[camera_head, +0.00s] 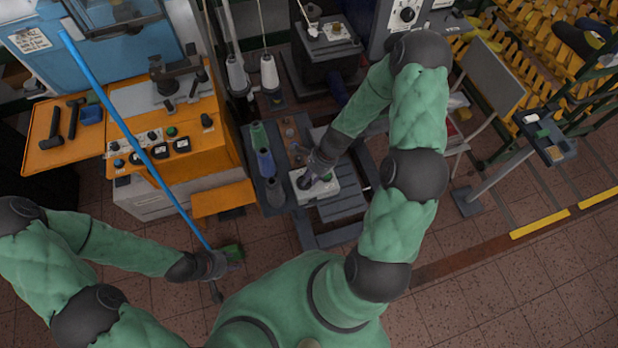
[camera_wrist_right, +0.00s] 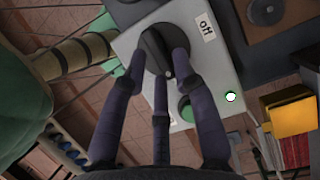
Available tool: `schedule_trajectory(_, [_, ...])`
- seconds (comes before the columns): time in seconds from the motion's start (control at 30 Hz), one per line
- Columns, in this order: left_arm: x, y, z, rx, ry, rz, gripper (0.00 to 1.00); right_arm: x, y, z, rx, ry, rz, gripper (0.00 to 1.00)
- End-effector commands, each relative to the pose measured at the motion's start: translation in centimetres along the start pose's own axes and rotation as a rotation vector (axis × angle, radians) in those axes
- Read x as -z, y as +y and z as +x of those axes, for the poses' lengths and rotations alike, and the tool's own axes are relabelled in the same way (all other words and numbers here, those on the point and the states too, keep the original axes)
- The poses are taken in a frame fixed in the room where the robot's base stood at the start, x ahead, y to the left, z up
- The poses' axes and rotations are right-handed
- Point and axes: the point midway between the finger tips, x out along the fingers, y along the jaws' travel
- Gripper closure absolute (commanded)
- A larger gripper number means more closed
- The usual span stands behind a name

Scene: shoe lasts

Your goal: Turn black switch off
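The black switch (camera_wrist_right: 154,48) is a dark rotary knob on a pale grey control box (camera_wrist_right: 128,42). A white label with dark letters sits beside it, and a green button (camera_wrist_right: 187,108) is on the same box. In the head view the box (camera_head: 326,190) lies below my right gripper (camera_head: 308,181), which hides most of the knob. In the right wrist view the fingers of my right gripper (camera_wrist_right: 160,65) close around the knob, with tips against its sides. My left gripper (camera_head: 220,265) is low at the lower left, away from the box; its fingers are too small to read.
An orange machine (camera_head: 175,140) stands at the left. Bottle-like cylinders (camera_head: 265,162) stand beside the box. A grey panel (camera_head: 490,90) and yellow racks (camera_head: 530,60) are at the right.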

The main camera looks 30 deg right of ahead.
Motion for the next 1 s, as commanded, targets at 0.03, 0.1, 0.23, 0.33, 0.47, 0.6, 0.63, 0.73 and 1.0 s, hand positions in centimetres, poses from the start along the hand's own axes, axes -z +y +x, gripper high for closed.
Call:
schedule_trajectory(0.03, [0.0, 0.0, 0.1, 0.0, 0.0, 0.0, 0.6, 0.0, 0.0, 0.3, 0.0, 0.0, 0.0, 0.71])
schedule_trajectory(0.1, [0.0, 0.0, 0.1, 0.0, 0.0, 0.0, 0.6, 0.0, -0.1, 0.5, 0.001, 0.001, 0.0, 0.71])
schedule_trajectory(0.23, [0.0, 0.0, 0.1, 0.0, 0.0, 0.0, 0.6, 0.0, -0.1, 0.6, 0.002, 0.001, 0.001, 0.71])
schedule_trajectory(0.33, [0.0, 0.0, 0.1, 0.0, 0.0, 0.0, 0.6, 0.0, -0.1, 0.6, 0.001, 0.001, 0.0, 0.71])
schedule_trajectory(0.47, [0.0, 0.0, 0.1, 0.0, 0.0, 0.0, 0.6, 0.0, 0.0, 0.5, 0.001, 0.001, 0.0, 0.97])
schedule_trajectory(0.6, [0.0, 0.0, 0.1, 0.0, 0.0, 0.0, 0.6, 0.0, 0.0, 0.5, 0.001, 0.001, 0.0, 1.0])
schedule_trajectory(0.63, [0.0, 0.0, 0.1, 0.0, 0.0, 0.0, 0.6, 0.0, 0.0, 0.5, 0.001, 0.001, 0.0, 1.0])
schedule_trajectory(0.73, [0.0, 0.0, 0.0, 0.0, 0.0, 0.0, 0.6, 0.0, -0.1, 0.5, -0.001, 0.001, -0.005, 1.0])
schedule_trajectory(1.0, [0.0, 0.3, -1.0, 0.0, 0.0, 0.0, 0.6, -0.1, -0.2, 0.3, -0.034, -0.001, -0.083, 1.0])
